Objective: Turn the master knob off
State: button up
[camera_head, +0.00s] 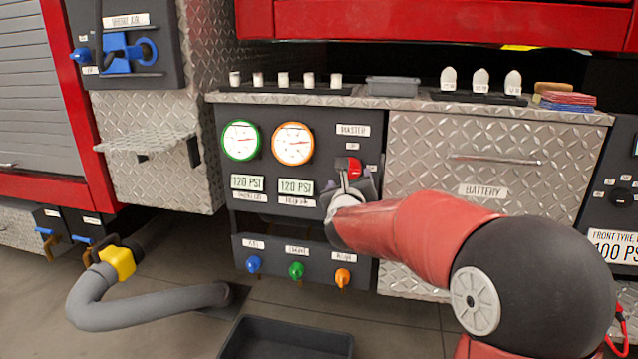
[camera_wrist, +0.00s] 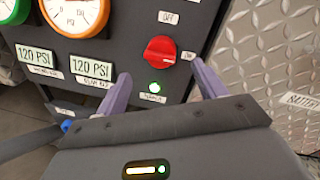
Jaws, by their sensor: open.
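The red master knob (camera_wrist: 158,51) sits on the dark pump panel. In the wrist view an "OFF" label (camera_wrist: 168,18) is above it and an "ON" label (camera_wrist: 189,56) is to its right. A lit green light (camera_wrist: 155,88) is just below the knob. In the head view the knob (camera_head: 354,166) shows under the "MASTER" label (camera_head: 352,130), partly covered by my gripper (camera_head: 345,183). In the wrist view my gripper (camera_wrist: 163,80) is open, its purple fingers on either side below the knob, with nothing between them.
Two gauges (camera_head: 268,142) and 120 PSI displays are left of the knob. Blue, green and orange valves (camera_head: 296,270) sit below. A diamond-plate battery drawer (camera_head: 470,165) is to the right. A grey hose (camera_head: 140,305) and a dark bin (camera_head: 285,340) are on the floor.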

aim_at(350, 171)
jog(key=w, duration=0.3)
jog(key=w+d+m, duration=0.1)
jog(key=w, duration=0.1)
jog(key=w+m+h+p, duration=0.1)
jog(key=w, duration=0.2)
jog(key=shift+w+d+f, duration=0.3)
jog(key=shift+d, duration=0.1)
jog(key=c, duration=0.9)
